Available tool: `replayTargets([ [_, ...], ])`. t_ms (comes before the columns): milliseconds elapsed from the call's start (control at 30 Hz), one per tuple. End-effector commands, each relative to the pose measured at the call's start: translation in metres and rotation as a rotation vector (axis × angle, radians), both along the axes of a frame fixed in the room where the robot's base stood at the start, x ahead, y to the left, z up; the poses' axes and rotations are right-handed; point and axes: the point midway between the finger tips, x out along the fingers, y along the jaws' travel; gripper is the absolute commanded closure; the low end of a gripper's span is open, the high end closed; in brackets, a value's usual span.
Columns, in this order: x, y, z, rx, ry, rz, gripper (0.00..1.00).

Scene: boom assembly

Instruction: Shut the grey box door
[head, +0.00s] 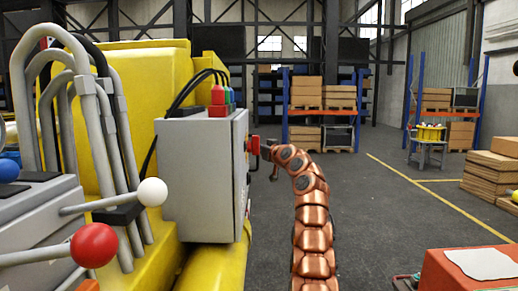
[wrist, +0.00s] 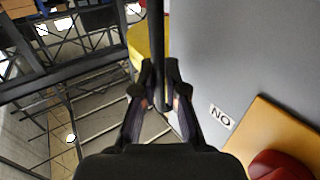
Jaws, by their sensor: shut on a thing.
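The grey box (head: 200,180) is fixed to the yellow machine at left in the head view. Its door side faces right and is seen nearly edge-on, so I cannot tell whether a gap is left. In the wrist view the grey door (wrist: 225,60) fills the right side, with a "NO" label, a yellow plate and a red button. My gripper (wrist: 161,98) is shut on a thin dark upright strip (wrist: 160,40) along the door's left side. I cannot tell whether this is the door's edge or a handle. In the head view my gripper (head: 268,152) is small beside the door.
Red, green and blue connectors (head: 219,100) with black cables stand on top of the box. Grey pipes (head: 85,110) and levers with white and red knobs are at left. The floor (head: 375,210) right of my arm is clear. An orange case (head: 470,270) is at lower right.

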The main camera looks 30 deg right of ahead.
Motion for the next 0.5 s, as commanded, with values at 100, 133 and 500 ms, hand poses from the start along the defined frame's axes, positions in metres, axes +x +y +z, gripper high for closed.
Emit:
replayTargets([
  [100,0.005,0.0053,-0.0077,0.004,0.011,0.009,0.87],
  [133,0.0052,0.0058,-0.0078,0.004,0.011,0.01,0.84],
  [500,0.0027,0.0052,-0.0029,0.002,0.005,0.009,0.63],
])
